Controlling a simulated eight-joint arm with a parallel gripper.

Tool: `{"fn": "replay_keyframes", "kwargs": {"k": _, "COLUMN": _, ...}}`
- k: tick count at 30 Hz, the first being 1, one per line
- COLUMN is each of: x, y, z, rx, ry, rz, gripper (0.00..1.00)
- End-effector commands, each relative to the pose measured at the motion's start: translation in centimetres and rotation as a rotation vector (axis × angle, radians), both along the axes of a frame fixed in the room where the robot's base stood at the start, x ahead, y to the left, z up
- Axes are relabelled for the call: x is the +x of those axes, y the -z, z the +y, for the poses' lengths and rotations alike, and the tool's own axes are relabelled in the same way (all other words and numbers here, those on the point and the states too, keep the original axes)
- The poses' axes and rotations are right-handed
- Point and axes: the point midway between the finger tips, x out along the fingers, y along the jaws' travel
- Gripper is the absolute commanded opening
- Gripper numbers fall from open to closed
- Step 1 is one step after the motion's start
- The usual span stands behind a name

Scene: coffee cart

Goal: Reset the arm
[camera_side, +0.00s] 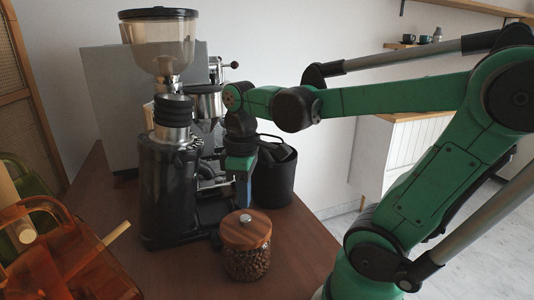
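My green and black arm comes in from the right of the side view. My gripper (240,190) points down between the coffee grinder (168,185) and a black bin (276,178). Its fingers are small and partly lost against the dark things behind, so I cannot tell whether they are open or shut. I see no object clearly held in it. The gripper is above and behind a glass jar of coffee beans (247,262) with a wooden lid (245,230).
A grey espresso machine (110,95) stands behind the grinder on the brown cart top (305,240). Orange (70,265) and green translucent containers with wooden handles fill the lower left. A white cabinet (375,155) and shelf with cups stand at the back right.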

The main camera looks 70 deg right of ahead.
Motion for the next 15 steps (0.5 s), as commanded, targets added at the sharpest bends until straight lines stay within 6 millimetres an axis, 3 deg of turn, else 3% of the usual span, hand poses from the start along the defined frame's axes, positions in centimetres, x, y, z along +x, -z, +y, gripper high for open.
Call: {"fn": "replay_keyframes", "kwargs": {"k": 15, "x": 0.0, "y": 1.6, "z": 0.0, "rx": 0.0, "ry": 0.0, "rz": 0.0, "gripper": 0.0}}
